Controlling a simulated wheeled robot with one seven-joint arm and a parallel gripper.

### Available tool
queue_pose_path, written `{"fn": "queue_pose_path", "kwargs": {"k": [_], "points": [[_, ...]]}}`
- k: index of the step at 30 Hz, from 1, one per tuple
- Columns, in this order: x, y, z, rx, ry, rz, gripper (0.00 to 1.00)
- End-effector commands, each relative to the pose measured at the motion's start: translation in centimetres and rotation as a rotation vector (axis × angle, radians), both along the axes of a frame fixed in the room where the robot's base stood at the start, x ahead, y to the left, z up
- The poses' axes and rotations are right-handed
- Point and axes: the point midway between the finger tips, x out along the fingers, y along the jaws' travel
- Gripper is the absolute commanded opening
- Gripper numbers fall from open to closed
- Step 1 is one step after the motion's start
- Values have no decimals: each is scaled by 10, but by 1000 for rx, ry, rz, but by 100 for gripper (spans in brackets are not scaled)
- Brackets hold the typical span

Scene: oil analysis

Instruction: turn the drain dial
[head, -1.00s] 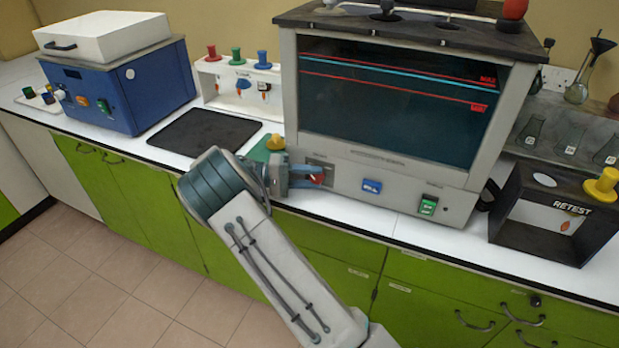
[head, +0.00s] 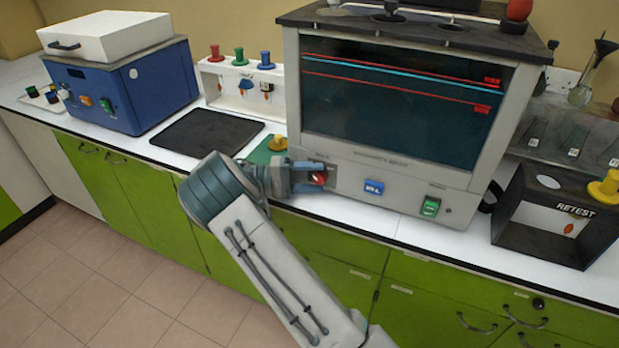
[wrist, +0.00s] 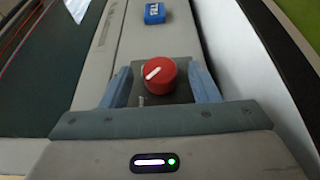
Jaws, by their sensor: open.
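The drain dial (head: 319,178) is a round red knob on the lower left of the front panel of the grey bath unit (head: 400,196). In the wrist view the dial (wrist: 159,73) shows a white pointer line slanting from lower left to upper right. My gripper (head: 308,178) is at the panel in the head view, partly covering the dial. In the wrist view my gripper (wrist: 160,78) is open, with one blue finger on each side of the dial and a visible gap to each.
A blue button (head: 374,186) and a green switch (head: 430,206) sit to the right on the same panel. A yellow knob (head: 278,143) stands on a green mat just behind my gripper. A black RETEST box (head: 520,240) is at the right. A dark mat (head: 205,135) lies clear at left.

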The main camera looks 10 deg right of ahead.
Motion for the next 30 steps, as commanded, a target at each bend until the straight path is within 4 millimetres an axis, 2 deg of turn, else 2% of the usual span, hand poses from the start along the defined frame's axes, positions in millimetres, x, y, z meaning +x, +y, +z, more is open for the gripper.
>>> {"fn": "queue_pose_path", "kwargs": {"k": [4,7,21,30], "points": [[1,4,-1,0,0,0,55],[4,15,-2,-1,-1,0,55],[26,101,-4,0,-2,4,55],[32,130,-2,-1,-3,1,55]]}}
